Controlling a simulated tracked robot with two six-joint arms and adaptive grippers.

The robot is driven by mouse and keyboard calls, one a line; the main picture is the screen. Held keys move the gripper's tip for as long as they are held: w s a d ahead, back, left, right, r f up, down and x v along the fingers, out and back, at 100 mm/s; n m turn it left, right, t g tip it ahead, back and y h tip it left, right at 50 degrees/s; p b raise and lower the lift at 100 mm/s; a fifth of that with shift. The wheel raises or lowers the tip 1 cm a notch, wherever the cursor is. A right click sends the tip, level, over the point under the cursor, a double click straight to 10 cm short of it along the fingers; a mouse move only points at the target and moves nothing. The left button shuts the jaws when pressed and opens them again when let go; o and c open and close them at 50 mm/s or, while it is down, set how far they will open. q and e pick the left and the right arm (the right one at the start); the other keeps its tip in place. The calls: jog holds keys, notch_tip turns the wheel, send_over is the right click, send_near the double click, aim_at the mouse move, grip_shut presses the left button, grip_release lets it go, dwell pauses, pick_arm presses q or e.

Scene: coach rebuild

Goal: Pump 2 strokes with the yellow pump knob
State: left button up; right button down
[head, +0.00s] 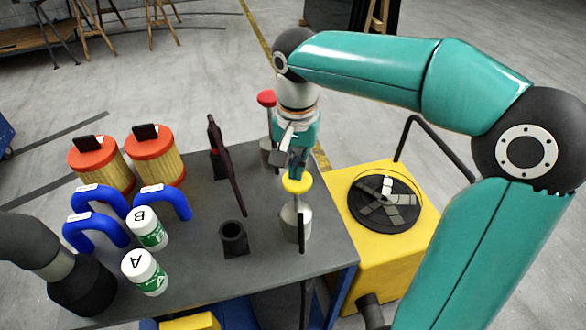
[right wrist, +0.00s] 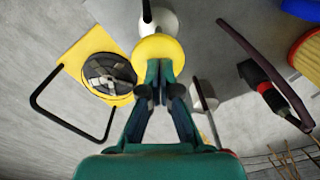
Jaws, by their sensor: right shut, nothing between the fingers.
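The yellow pump knob (head: 297,185) is a round disc on top of a pale grey pump body (head: 294,222) near the right edge of the grey table. My right gripper (head: 297,172) is shut and empty, with its fingers pointing down right over the knob. In the right wrist view the knob (right wrist: 159,49) lies just beyond the shut fingertips (right wrist: 159,72), which overlap its near edge. I cannot tell whether they touch it. A second pump with a red knob (head: 266,98) stands farther back, partly hidden by my right gripper. My left gripper is not in view.
A dark upright handle (head: 224,165) and a black cup (head: 233,237) stand left of the pump. White bottles (head: 145,272), blue bent hoses (head: 92,232) and orange-capped filters (head: 154,157) fill the table's left. A yellow machine (head: 346,178) with a round grille stands at right.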

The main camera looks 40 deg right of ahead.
jog(key=shift+s+f+b, duration=0.1)
jog(key=shift+f+b, duration=2.2)
jog(key=shift+f, duration=1)
notch_tip(320, 180, up, 12)
jog(key=p, duration=1.1)
jog(key=shift+r, duration=0.25)
notch_tip(320, 180, up, 6)
jog(key=p, duration=0.5)
